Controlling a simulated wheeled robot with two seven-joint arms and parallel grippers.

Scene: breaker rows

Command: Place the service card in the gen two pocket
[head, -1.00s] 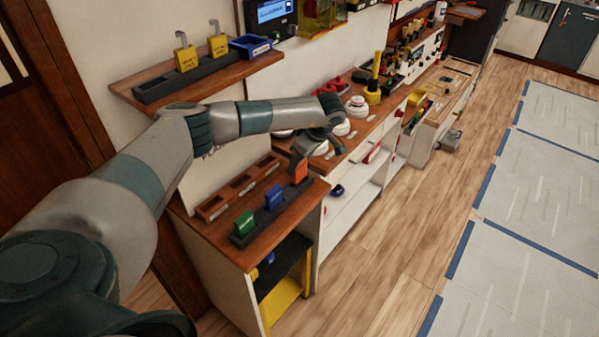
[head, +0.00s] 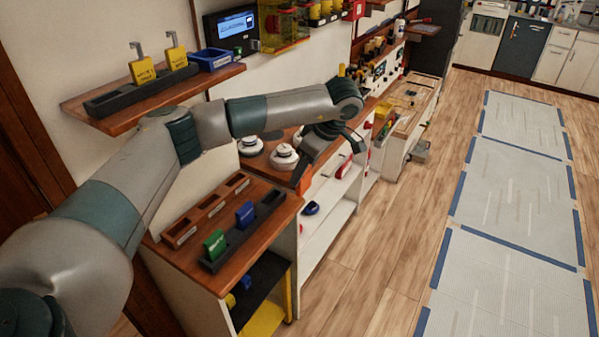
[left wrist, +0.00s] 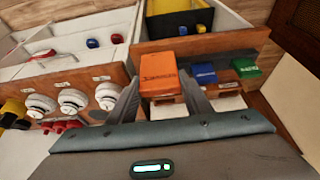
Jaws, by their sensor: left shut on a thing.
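My left gripper (head: 302,184) is shut on an orange card (left wrist: 158,76), which shows large between the fingers in the left wrist view. In the head view mostly a small orange part (head: 306,187) shows by the fingertips, near the right end of the dark rack. Its lettering is too small to read. The dark rack (head: 262,228) holds a green card (head: 214,243) and a blue card (head: 245,214). Behind it lies a brown strip of pockets (head: 207,210) with white labels I cannot read. My right gripper is not in view.
A wall shelf (head: 120,118) at upper left bears yellow padlocks (head: 142,69) and a blue tray (head: 213,60). White round devices (head: 284,156) stand on the counter beyond my gripper.

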